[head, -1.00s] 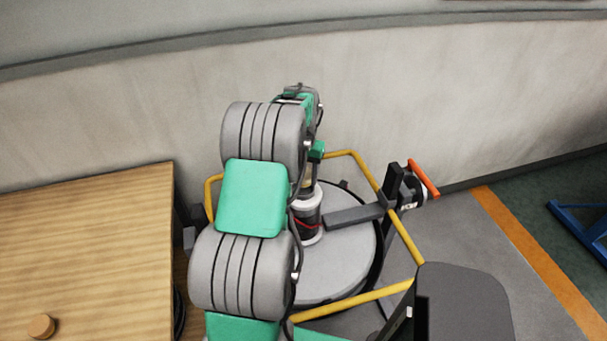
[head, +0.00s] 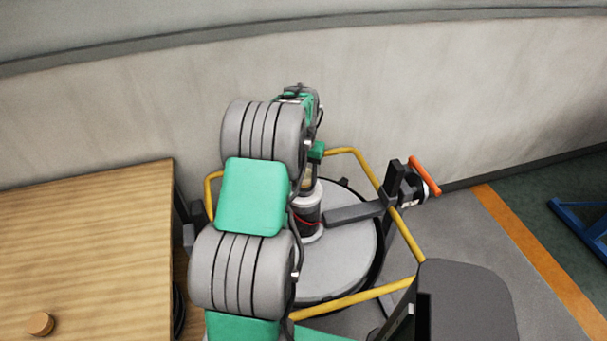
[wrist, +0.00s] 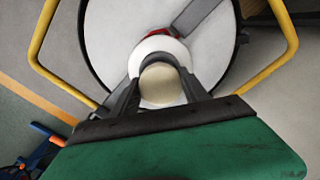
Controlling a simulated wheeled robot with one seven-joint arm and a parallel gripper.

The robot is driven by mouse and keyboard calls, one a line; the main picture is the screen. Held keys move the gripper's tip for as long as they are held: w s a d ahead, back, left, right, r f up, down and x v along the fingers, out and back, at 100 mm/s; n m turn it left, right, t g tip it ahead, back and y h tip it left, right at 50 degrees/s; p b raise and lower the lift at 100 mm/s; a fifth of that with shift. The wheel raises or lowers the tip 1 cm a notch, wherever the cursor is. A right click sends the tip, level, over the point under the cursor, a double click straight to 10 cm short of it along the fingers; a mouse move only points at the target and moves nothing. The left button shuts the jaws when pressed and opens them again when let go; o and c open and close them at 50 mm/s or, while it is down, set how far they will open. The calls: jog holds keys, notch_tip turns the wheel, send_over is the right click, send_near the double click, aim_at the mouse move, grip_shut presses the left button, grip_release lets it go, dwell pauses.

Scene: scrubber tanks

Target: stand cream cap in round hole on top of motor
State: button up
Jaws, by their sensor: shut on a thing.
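The motor (head: 308,213) is a dark cylinder with white rings and a red band, upright on the round grey tank lid; my arm hides part of it in the head view. In the wrist view, the motor's white top ring (wrist: 160,43) lies just beyond my fingertips. My gripper (wrist: 160,78) is shut on the cream cap (wrist: 161,85), which sits between the two dark fingers. The cap overlaps the motor top in this view. The round hole is hidden behind the cap, and I cannot tell whether the cap touches the motor.
The round lid (head: 345,262) is ringed by a yellow rail (head: 352,302). A dark bracket arm (head: 355,214) with an orange handle (head: 424,177) reaches in from the right. A wooden table (head: 90,250) with a small round wooden piece (head: 40,324) stands left. A wall rises behind.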

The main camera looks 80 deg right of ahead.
jog(key=shift+f, duration=0.1)
dwell(0.3)
jog(key=shift+f, duration=0.35)
jog(key=shift+f+b, duration=0.35)
jog(key=shift+b, duration=0.1)
dwell(0.5)
jog(key=o, duration=1.9)
jog(key=shift+r, duration=0.1)
jog(key=shift+r+p, duration=2.05)
jog(key=shift+r, duration=1.4)
